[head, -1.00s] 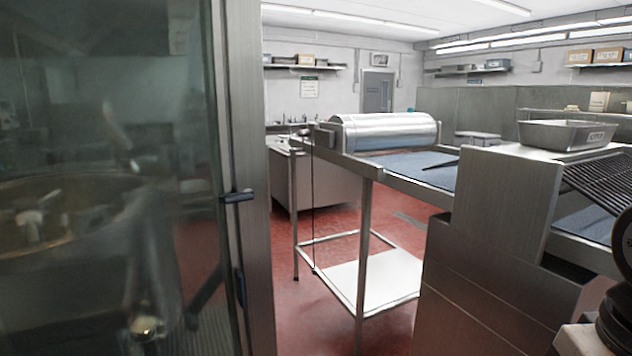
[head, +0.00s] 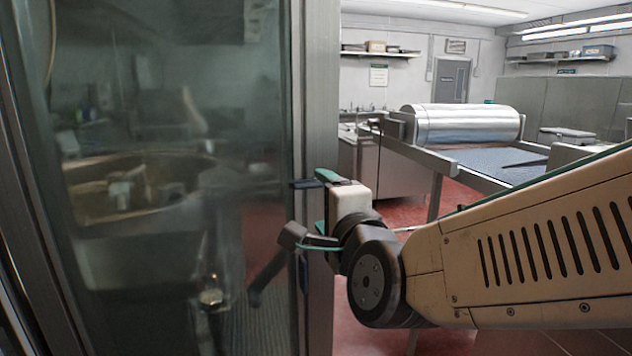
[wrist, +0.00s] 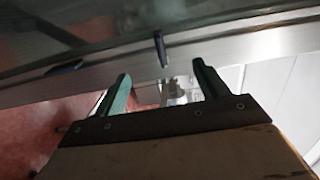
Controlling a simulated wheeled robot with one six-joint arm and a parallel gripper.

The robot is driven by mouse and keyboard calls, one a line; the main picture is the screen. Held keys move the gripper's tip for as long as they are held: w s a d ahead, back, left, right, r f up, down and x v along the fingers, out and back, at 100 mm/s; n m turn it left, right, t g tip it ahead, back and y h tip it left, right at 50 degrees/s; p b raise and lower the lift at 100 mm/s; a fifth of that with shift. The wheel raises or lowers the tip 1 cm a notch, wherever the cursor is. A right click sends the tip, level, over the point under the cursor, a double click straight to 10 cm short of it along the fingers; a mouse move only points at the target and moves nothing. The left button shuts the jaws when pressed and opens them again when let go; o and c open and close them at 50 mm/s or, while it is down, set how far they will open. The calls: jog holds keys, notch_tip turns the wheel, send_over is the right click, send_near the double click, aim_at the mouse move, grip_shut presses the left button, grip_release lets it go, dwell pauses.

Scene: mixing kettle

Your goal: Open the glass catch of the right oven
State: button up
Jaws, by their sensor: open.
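The oven's glass door (head: 150,110) fills the left of the head view, with a grey metal frame (head: 318,90) along its right side. The catch (head: 300,184) is a small dark handle on that frame. My gripper (head: 320,203) is at the frame, beside the catch, with its green fingers partly hidden by my wrist. In the wrist view my gripper (wrist: 162,80) is open and empty. The catch (wrist: 160,48) shows there as a dark bar just beyond the gap between the fingertips. I cannot tell whether they touch it.
A second dark fitting (head: 303,270) sits lower on the frame; a dark piece (wrist: 65,67) also shows in the wrist view. A metal table with a shiny roller (head: 465,122) and a blue belt (head: 490,162) stands behind my arm. Red floor shows between.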

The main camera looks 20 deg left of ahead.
aim_at(309, 187)
jog(key=shift+x, duration=3.8)
